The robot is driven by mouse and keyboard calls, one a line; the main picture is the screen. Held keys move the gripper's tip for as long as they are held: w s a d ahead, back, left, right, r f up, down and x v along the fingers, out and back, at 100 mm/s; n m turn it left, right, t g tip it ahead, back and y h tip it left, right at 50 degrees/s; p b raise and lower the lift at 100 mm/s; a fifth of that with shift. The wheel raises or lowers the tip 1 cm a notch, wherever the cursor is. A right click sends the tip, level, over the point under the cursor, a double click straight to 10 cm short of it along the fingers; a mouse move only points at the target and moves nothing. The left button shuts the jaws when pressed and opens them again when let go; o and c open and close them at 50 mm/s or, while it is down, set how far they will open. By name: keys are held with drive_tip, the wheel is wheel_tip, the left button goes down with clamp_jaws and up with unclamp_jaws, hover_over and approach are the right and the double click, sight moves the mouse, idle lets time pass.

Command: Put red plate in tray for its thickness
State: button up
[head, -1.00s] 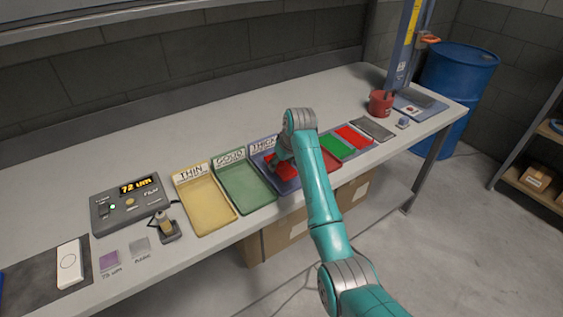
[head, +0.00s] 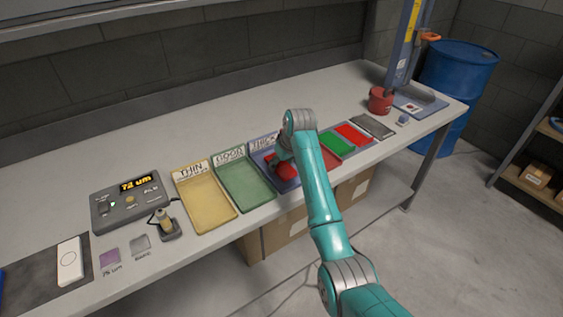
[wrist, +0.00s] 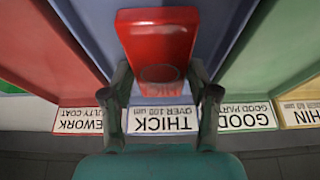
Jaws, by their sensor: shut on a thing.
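My gripper (wrist: 162,88) is shut on a red plate (wrist: 157,40), with one finger at each side of it. The plate is over the blue tray (wrist: 218,28) marked THICK, over 100 µm. In the head view the red plate (head: 285,174) shows just under my gripper (head: 284,159), within the blue tray's outline. I cannot tell whether the plate touches the tray floor. The yellow THIN tray (head: 206,205) and the green GOOD tray (head: 246,187) stand to the left and look empty. The gauge (head: 128,204) reads 72 um.
A red REWORK tray (wrist: 50,45) adjoins the blue tray, partly hidden by my arm in the head view. A green plate (head: 337,144), another red plate (head: 353,134) and a grey piece (head: 374,126) lie to the right. A probe in its stand (head: 168,224) is beside the gauge.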

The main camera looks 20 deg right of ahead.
drive_tip(key=shift+f, duration=0.1)
drive_tip(key=o, duration=1.3)
drive_tip(key=shift+o, duration=0.2)
